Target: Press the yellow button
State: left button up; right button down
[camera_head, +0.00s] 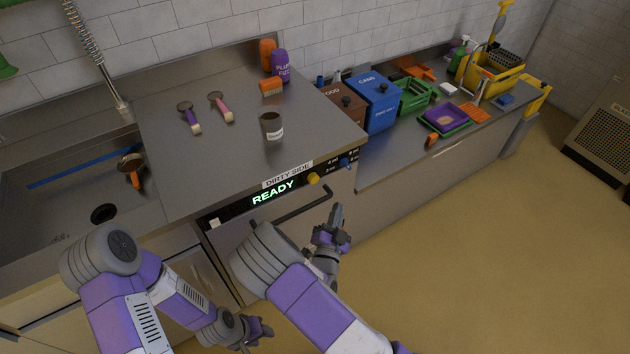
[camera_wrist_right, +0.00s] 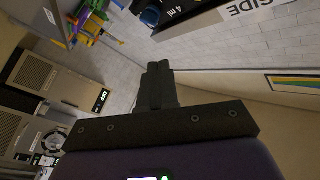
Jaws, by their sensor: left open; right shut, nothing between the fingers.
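The yellow button (camera_head: 313,178) is a round knob-like piece on the front panel of the machine, just right of the lit READY display (camera_head: 272,192). I do not make it out in the right wrist view. My right gripper (camera_head: 337,213) is shut and empty, in front of the machine, below and to the right of the button and apart from it. Its closed fingers also show in the right wrist view (camera_wrist_right: 158,70). My left gripper (camera_head: 265,330) is low in front of the cabinets, far below the button; its fingers are small in the view.
A blue knob (camera_head: 345,162) sits right of the button and shows in the right wrist view (camera_wrist_right: 150,17). A dark bar handle (camera_head: 305,204) runs below the panel. A cup (camera_head: 272,127) stands on the counter above.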

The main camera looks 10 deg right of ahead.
aim_at(313, 179)
jog(key=shift+w, duration=0.1)
jog(key=w+a+b, duration=0.1)
jog(key=w+a, duration=0.2)
jog(key=w, duration=0.5)
dwell(0.3)
jog(key=shift+w+f, duration=0.1)
jog(key=shift+w, duration=0.05)
dwell(1.7)
jog(key=shift+w+a+b, duration=0.15)
jog(key=shift+w+b, duration=0.15)
jog(key=shift+b, duration=0.15)
